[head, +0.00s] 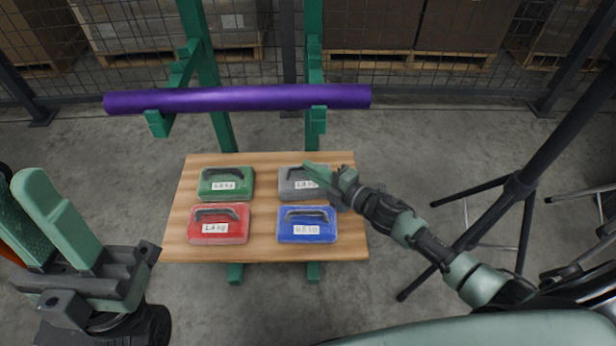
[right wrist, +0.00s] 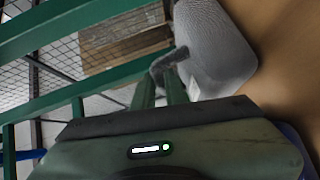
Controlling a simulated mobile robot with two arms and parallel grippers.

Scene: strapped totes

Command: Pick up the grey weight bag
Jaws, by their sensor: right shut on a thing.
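The grey weight bag (head: 297,187) lies at the back right of the wooden board, with a dark handle and a white weight label. My right gripper (head: 312,170) reaches it from the right and is shut on its handle. In the right wrist view the handle (right wrist: 168,58) is at the fingertips, beside the bag's grey body (right wrist: 217,45). The bag appears to rest on the board.
A green bag (head: 226,185), a red bag (head: 218,225) and a blue bag (head: 307,226) share the wooden board (head: 265,252). A purple roll (head: 238,97) lies across the green frame behind. A dark stand (head: 520,190) is at right. Mesh fencing closes the back.

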